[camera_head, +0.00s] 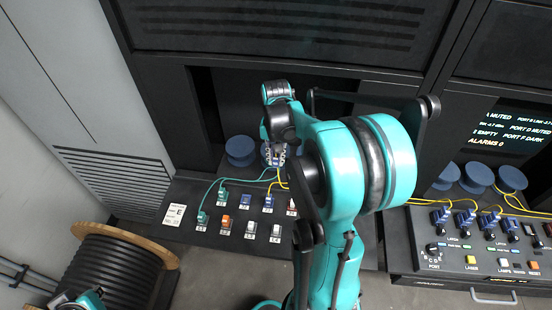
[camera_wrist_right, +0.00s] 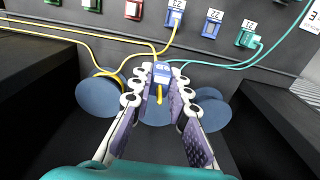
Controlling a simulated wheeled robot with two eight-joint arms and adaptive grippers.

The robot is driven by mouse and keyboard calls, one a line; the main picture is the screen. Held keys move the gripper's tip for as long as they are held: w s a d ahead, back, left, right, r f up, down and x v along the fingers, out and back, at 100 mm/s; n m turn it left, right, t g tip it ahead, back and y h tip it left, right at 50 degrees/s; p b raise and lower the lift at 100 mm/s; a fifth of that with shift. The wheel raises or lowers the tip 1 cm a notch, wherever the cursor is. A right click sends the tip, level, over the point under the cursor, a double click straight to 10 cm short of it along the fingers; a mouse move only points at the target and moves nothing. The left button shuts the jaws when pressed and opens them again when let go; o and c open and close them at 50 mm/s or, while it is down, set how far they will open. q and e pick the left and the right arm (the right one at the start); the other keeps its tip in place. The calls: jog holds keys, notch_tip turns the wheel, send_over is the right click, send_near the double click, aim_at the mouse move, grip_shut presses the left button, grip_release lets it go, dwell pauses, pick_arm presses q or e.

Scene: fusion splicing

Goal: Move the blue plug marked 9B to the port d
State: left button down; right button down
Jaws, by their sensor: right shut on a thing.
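My right gripper (camera_head: 274,158) is above the back of the left port panel. In the right wrist view its fingers (camera_wrist_right: 160,90) close at their tips around a blue plug (camera_wrist_right: 162,72) with a white label. I cannot read the mark clearly. A yellow cable runs from this plug. The plug appears lifted clear of the panel ports. On the right panel several blue plugs (camera_head: 464,219) with yellow cables stand in a row; I cannot make out which port is d. Part of my left gripper (camera_head: 88,300) shows at the bottom left; its fingers are unclear.
The left panel (camera_head: 185,228) holds coloured ports, with teal and yellow cables crossing it. Blue spools (camera_head: 240,148) stand behind it. The right panel has a dial (camera_head: 433,248) and buttons. A large cable drum (camera_head: 110,270) stands at left. A lit screen (camera_head: 515,130) is at right.

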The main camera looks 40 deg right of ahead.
notch_tip(320, 180, up, 2)
jog(key=shift+r+p, duration=0.2)
jog(key=shift+p, duration=0.45)
jog(key=s+d+p, duration=0.1)
jog(key=s+d, duration=1.5)
jog(key=s, duration=0.6)
jog(key=s+d+p, duration=0.2)
jog(key=s+d, duration=1.4)
jog(key=s, duration=0.6)
jog(key=s+d+p, duration=0.2)
jog(key=s+d, duration=1.4)
jog(key=s, duration=0.6)
jog(key=shift+s, duration=0.35)
jog(key=shift+a, duration=0.1)
jog(key=shift+f, duration=0.2)
jog(key=shift+f+b, duration=2.7)
jog(key=shift+f, duration=1.75)
